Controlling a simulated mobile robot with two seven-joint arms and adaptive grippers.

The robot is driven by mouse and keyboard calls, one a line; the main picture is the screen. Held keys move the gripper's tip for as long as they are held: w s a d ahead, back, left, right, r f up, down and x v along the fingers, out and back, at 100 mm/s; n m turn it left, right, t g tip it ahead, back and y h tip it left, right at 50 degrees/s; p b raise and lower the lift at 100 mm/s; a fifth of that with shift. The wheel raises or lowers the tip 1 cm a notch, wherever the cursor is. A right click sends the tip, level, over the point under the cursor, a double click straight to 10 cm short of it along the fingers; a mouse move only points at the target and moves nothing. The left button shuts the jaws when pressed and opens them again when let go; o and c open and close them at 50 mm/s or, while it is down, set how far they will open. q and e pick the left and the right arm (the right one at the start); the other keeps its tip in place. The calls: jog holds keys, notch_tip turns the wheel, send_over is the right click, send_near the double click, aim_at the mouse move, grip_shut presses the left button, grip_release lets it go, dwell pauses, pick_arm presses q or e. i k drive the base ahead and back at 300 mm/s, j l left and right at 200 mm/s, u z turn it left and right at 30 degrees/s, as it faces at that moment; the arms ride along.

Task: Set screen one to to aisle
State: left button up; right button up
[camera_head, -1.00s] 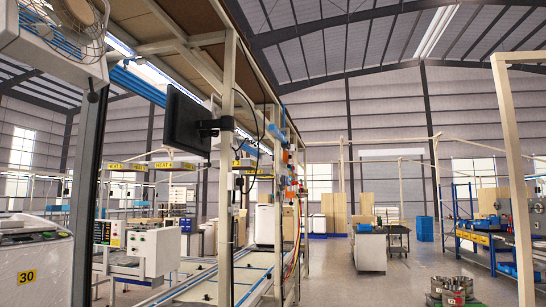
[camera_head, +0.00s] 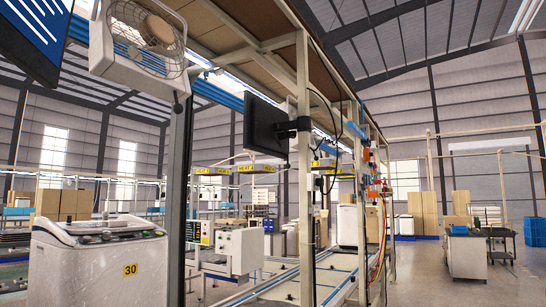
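A dark monitor (camera_head: 266,126) hangs on a bracket from the frame of the assembly line, near the middle of the view. It is turned so that its screen content cannot be read. A second screen (camera_head: 30,38) is cut off at the top left corner, dark blue with slanted white lines on it. I cannot tell which of them is screen one. Neither of my grippers is in view.
A washing machine marked 30 (camera_head: 92,262) stands at the lower left. A fan (camera_head: 143,40) hangs above on a post. The conveyor line (camera_head: 290,285) runs away through the middle. Open floor (camera_head: 420,275) lies to the right, before a workbench (camera_head: 468,252).

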aim_at(267, 127)
jog(key=i+l+z, duration=0.4)
jog(key=i+z, duration=0.15)
jog(key=i, duration=0.25)
jog(key=i+l+z, duration=0.1)
jog(key=i+z, duration=0.3)
jog(key=i, duration=1.65)
jog(key=i+u, duration=0.45)
jog(key=i+l+u, duration=0.3)
jog(key=i+u, duration=0.15)
jog(key=i+l+u, duration=0.45)
jog(key=i, duration=0.1)
